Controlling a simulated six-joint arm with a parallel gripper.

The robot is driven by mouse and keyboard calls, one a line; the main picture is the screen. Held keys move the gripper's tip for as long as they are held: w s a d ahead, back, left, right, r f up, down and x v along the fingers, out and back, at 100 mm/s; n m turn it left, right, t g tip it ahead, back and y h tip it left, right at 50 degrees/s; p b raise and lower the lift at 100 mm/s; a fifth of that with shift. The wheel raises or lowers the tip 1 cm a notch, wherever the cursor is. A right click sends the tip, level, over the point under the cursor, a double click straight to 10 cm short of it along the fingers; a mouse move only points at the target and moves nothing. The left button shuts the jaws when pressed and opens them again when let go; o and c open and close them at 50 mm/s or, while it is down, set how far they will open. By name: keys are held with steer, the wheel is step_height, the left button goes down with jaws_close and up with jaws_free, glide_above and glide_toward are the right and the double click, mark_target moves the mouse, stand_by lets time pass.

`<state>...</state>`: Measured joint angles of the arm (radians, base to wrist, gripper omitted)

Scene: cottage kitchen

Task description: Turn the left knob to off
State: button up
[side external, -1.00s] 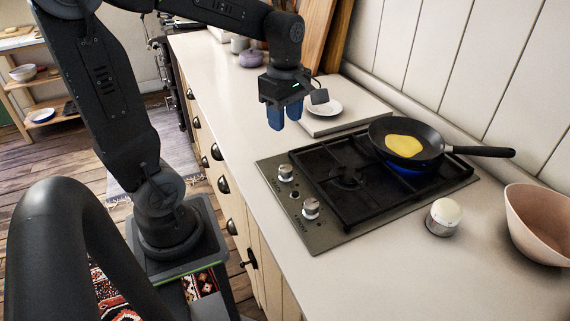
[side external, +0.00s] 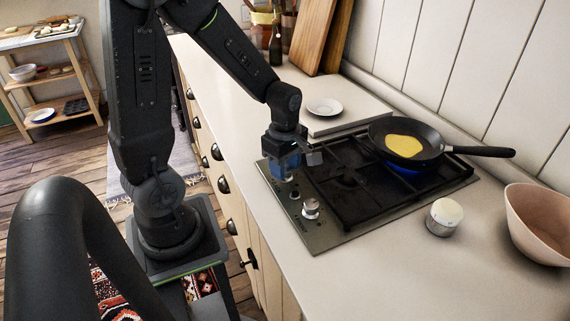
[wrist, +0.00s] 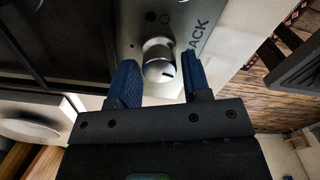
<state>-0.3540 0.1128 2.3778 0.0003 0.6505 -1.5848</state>
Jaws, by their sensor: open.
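The hob (side external: 320,236) has two silver knobs along its front edge. The nearer knob (side external: 311,208) stands clear. The farther knob is mostly hidden behind the blue fingers of my gripper (side external: 284,170) in the side view. In the wrist view, a knob (wrist: 157,56) with a dark mark on its face sits between the two open fingers of my gripper (wrist: 159,66). A gap shows on both sides of it. A blue flame (side external: 402,170) burns under the frying pan (side external: 432,151).
The pan holds a yellow food (side external: 404,146), and its handle points right. A white-topped jar (side external: 444,217) and a pink bowl (side external: 538,222) stand right of the hob. A white plate (side external: 325,107) lies on a board behind. The counter in front is clear.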

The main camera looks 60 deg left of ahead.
steer(key=c, duration=0.6)
steer(key=shift+c, duration=0.2)
